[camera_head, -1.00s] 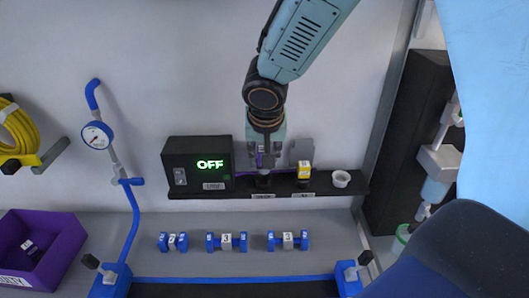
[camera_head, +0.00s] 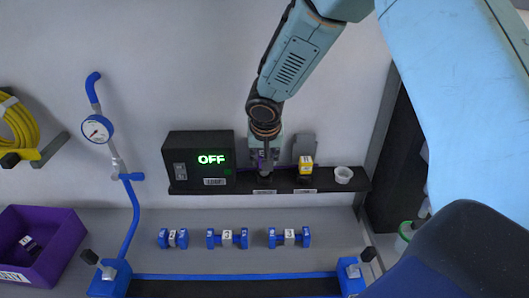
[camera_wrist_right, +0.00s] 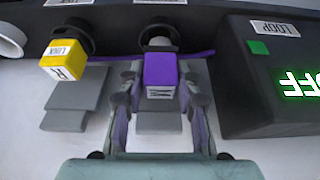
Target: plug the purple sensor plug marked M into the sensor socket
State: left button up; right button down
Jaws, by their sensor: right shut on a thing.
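The purple plug (camera_wrist_right: 160,72), marked M, is between the fingers of my right gripper (camera_wrist_right: 158,100), which is shut on it. In the head view my right gripper (camera_head: 265,158) points down at the shelf from above. A black round socket (camera_wrist_right: 159,37) lies just beyond the plug in the wrist view; I cannot tell whether the plug is seated in it. A purple cable (camera_wrist_right: 205,54) runs behind toward the black box. The box's green display (camera_head: 211,159) reads OFF. My left gripper is not in view.
A yellow plug (camera_head: 306,162) labelled LINK stands in a neighbouring holder close to my right gripper. A white cup (camera_head: 343,174) is at the shelf's right end. The black box (camera_head: 180,155) is just left. Blue dumbbell-shaped pieces (camera_head: 228,238) lie below, by a purple bin (camera_head: 62,240).

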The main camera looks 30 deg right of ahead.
jog(key=shift+w+d+f, duration=0.15)
jog(key=shift+w+f, duration=0.05)
jog(key=shift+f, duration=0.4)
jog(key=shift+s+r, duration=0.2)
jog(key=shift+s, duration=0.1)
jog(key=shift+w+f, duration=0.2)
jog(key=shift+w, duration=0.05)
jog(key=shift+s+r+b, duration=0.1)
jog(key=shift+s+b, duration=0.15)
jog(key=shift+b, duration=0.2)
jog(key=shift+w, duration=0.1)
